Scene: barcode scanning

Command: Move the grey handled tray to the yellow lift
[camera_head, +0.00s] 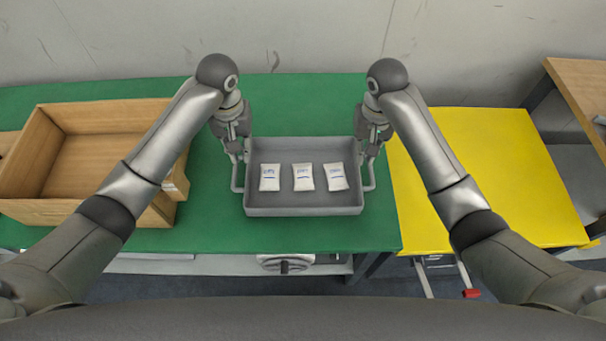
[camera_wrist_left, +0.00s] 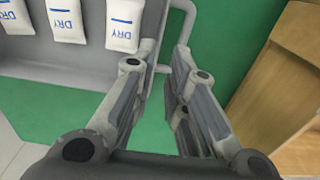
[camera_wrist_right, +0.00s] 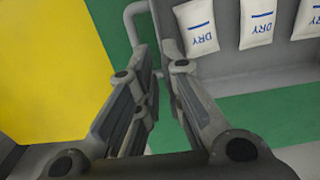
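The grey handled tray (camera_head: 303,211) stands level on the green table, with three white packets inside (camera_head: 303,177). Its left handle (camera_head: 237,182) and right handle (camera_head: 370,182) stick out at the sides. My left gripper (camera_head: 238,154) is at the left handle; in the left wrist view its fingers are parted, with green showing between them. My right gripper (camera_head: 371,154) is at the right handle, also with parted fingers in the right wrist view. The fingertips hide part of each handle, and I cannot tell whether they touch. The yellow lift (camera_head: 490,170) is right of the table, its top clear.
The green table (camera_head: 300,235) has a wooden box (camera_head: 90,118) on its left, close to my left arm. A grey wall (camera_head: 300,35) stands behind. A wooden table (camera_head: 585,95) stands at the far right, beyond the lift.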

